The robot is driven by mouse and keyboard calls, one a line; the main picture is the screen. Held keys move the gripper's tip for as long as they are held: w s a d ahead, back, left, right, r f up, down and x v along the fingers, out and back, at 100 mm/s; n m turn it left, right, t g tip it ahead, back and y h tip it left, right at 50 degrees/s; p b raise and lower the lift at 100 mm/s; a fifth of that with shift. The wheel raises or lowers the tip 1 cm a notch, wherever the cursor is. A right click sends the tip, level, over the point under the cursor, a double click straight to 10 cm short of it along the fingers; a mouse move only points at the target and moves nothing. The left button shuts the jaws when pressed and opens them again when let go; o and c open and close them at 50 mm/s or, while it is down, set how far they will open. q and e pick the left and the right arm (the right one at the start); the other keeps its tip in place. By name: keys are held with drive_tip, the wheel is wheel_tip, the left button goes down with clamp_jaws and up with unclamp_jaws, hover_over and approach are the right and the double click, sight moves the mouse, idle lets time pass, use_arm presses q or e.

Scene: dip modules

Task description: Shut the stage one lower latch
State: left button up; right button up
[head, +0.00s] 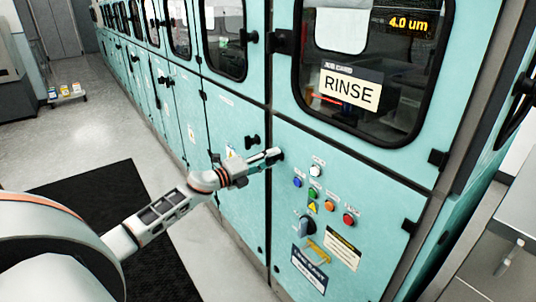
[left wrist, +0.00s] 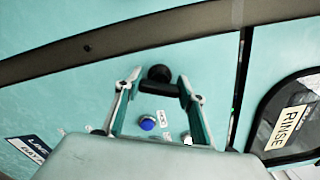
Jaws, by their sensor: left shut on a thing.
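A black latch (head: 280,154) sits at the upper left edge of the teal lower panel, below the window with the RINSE sign. My left gripper (head: 273,155) reaches it from the left, its fingers at the latch. In the left wrist view, the latch's round black knob (left wrist: 159,73) lies between the two fingertips of my left gripper (left wrist: 157,82), which is shut on it. Whether the latch is engaged cannot be told. My right gripper is not in view.
Coloured buttons (head: 329,201), a rotary switch (head: 306,225) and a yellow handle (head: 319,251) are on the panel right of and below the gripper. Another black latch (head: 251,142) is on the neighbouring panel. A black mat (head: 120,190) lies on the open floor at left.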

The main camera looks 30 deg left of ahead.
use_arm(q)
drive_tip(key=n+p, duration=0.2)
drive_tip(key=n, duration=0.2)
drive_tip(key=shift+p, duration=0.4)
drive_tip(key=shift+n, duration=0.4)
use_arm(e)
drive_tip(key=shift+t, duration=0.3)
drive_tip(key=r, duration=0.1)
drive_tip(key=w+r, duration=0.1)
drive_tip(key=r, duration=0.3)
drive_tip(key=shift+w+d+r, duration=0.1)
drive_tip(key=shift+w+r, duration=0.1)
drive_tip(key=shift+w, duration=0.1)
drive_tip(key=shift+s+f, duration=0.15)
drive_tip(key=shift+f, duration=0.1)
use_arm(q)
drive_tip(key=o, duration=1.1)
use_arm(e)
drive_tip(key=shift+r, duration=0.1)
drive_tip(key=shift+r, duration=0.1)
use_arm(q)
drive_tip(key=v, duration=1.2)
